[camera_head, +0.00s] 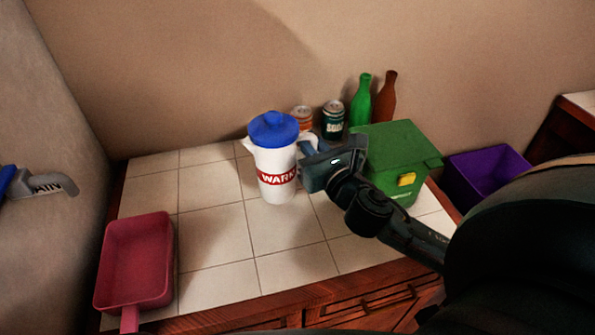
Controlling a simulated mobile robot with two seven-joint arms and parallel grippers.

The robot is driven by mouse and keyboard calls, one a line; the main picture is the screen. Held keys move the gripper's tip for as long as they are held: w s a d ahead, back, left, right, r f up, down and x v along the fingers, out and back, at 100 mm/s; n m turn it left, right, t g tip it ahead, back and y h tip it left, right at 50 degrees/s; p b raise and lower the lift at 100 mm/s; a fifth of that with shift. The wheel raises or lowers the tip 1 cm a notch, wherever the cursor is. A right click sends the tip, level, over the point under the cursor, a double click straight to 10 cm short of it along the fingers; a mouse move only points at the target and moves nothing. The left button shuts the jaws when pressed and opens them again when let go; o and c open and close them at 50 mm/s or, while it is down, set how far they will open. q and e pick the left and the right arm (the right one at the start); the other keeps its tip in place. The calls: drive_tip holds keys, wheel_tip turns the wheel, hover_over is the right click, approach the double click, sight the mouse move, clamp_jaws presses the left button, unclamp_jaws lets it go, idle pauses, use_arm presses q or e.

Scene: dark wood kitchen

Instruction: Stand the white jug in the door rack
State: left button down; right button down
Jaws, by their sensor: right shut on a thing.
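The white jug (272,186) with a blue lid (273,128) and a red label band stands upright on or just above the tiled counter, near its middle. My right gripper (311,158) comes in from the right and is shut on the jug's handle side; the handle is partly hidden by the fingers. Whether the jug's base touches the tiles I cannot tell. My left gripper is not in view. No door rack shows in this view.
A red dustpan-like tray (137,262) lies at the counter's left. A green box (398,150), two cans (333,118), a green bottle (362,102) and a brown bottle (385,98) stand behind and right. A purple bin (486,176) is farther right. The front tiles (290,265) are clear.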

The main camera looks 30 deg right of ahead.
wheel_tip(320, 180, down, 6)
drive_tip(key=b, duration=0.2)
drive_tip(key=c, duration=1.5)
unclamp_jaws()
drive_tip(key=shift+f, duration=0.1)
drive_tip(key=shift+o, duration=0.2)
